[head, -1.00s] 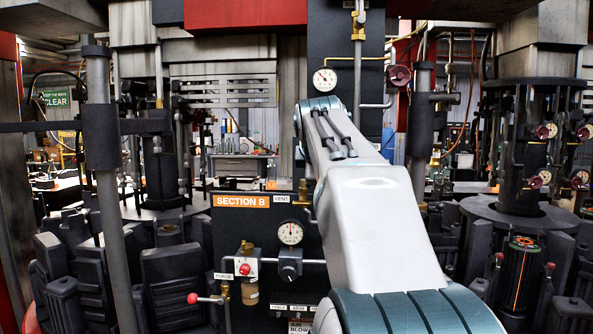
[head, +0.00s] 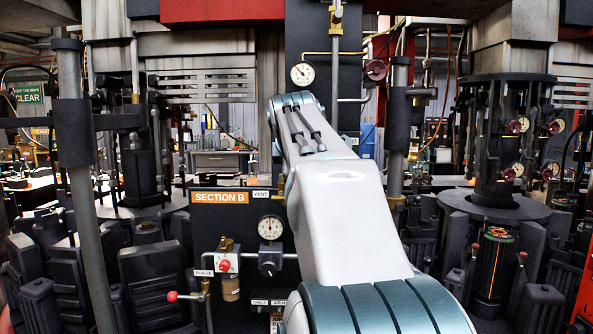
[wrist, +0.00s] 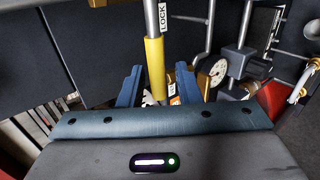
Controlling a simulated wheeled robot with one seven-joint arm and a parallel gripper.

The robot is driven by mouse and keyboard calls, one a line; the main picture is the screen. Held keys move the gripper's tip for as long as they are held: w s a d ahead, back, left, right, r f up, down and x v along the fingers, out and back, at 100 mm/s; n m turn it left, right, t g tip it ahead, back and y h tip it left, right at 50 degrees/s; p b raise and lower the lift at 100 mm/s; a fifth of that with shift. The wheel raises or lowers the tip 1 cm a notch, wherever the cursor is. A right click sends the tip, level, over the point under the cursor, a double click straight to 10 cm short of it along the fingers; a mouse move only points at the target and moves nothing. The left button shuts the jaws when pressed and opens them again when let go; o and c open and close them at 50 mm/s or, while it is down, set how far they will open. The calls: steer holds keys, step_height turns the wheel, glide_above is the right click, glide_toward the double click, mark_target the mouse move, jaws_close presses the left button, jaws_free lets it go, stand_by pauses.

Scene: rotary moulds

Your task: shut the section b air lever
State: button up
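In the wrist view, a metal rod with a yellow sleeve (wrist: 155,68) and a white LOCK tag (wrist: 162,17) runs down between the two blue fingers of my gripper (wrist: 159,82). The fingers are apart, one on each side of the sleeve, with gaps showing. I cannot tell for sure that this rod is the section b air lever. In the head view, the dark panel carries an orange SECTION B sign (head: 220,197). My arm covers the panel's right part and hides my gripper there.
The panel has a dial gauge (head: 270,227), a red-knobbed lever (head: 173,296) and a brass valve (head: 229,265). The gauge also shows in the wrist view (wrist: 219,72), right of the fingers, near pipes. Dark mould blocks (head: 152,279) crowd the left. A mould with a glowing orange ring (head: 497,233) stands right.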

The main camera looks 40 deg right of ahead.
steer(key=v, duration=1.3)
steer(key=shift+s+r, duration=0.2)
steer(key=shift+a, duration=0.15)
steer(key=a+f+m+g+y+p, duration=0.15)
steer(key=a+f, duration=0.35)
steer(key=f, duration=0.5)
steer(key=a+f+m+g+y+p, duration=0.1)
steer(key=a+f+m+y, duration=0.2)
steer(key=a+f, duration=0.5)
steer(key=s+a+f+m+g, duration=0.1)
steer(key=s+a+f+m, duration=0.1)
steer(key=s+f, duration=0.2)
steer(key=s+a+f+m+g+y, duration=0.1)
steer(key=s+f, duration=0.3)
steer(key=f, duration=0.6)
steer(key=s+a+f+m+g+y, duration=0.1)
steer(key=s+a+f+m, duration=0.2)
steer(key=f, duration=0.5)
steer(key=shift+s+a+g+p, duration=0.35)
steer(key=shift+s+a+p, duration=0.15)
steer(key=shift+a, duration=0.1)
steer(key=shift+m, duration=0.25)
